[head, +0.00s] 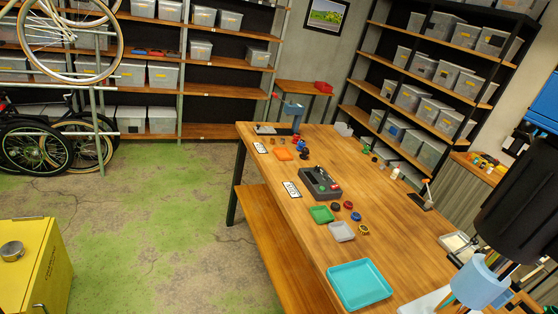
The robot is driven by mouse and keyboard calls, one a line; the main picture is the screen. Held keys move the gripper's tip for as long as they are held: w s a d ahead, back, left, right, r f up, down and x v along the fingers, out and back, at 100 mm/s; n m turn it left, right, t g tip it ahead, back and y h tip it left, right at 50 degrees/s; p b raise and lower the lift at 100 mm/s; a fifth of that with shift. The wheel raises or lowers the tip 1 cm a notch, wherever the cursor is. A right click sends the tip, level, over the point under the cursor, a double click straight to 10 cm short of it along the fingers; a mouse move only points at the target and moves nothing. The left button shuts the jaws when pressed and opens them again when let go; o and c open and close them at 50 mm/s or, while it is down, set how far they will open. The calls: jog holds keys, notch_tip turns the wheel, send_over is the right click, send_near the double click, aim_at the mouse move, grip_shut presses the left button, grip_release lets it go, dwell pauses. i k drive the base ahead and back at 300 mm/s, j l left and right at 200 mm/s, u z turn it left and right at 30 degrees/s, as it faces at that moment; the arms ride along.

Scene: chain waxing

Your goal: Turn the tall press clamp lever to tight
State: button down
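A shorter stand with a red-tipped lever (428,184) is on the bench's right side. My gripper does not show, and the press is far away across the room.
A light blue cylinder (480,279) and a large black shape fill the right. A yellow cabinet (32,262) stands left; green floor between is open.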

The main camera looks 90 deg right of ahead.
aim_at(452, 257)
jog(key=u, duration=0.35)
jog(key=l+u, duration=0.15)
jog(key=u, duration=0.2)
jog(key=l+u, duration=0.1)
jog(key=u, duration=0.25)
jog(key=l+z, duration=0.25)
jog(key=i+l+z, duration=0.2)
jog(key=l+z, duration=0.1)
jog(key=z, duration=0.85)
jog(key=l+z, duration=0.1)
jog(key=z, duration=0.4)
jog(key=i+z, duration=0.1)
jog(key=z, duration=0.85)
jog(key=i+z, duration=0.1)
jog(key=z, duration=0.35)
jog(key=i+z, duration=0.1)
jog(key=z, duration=0.85)
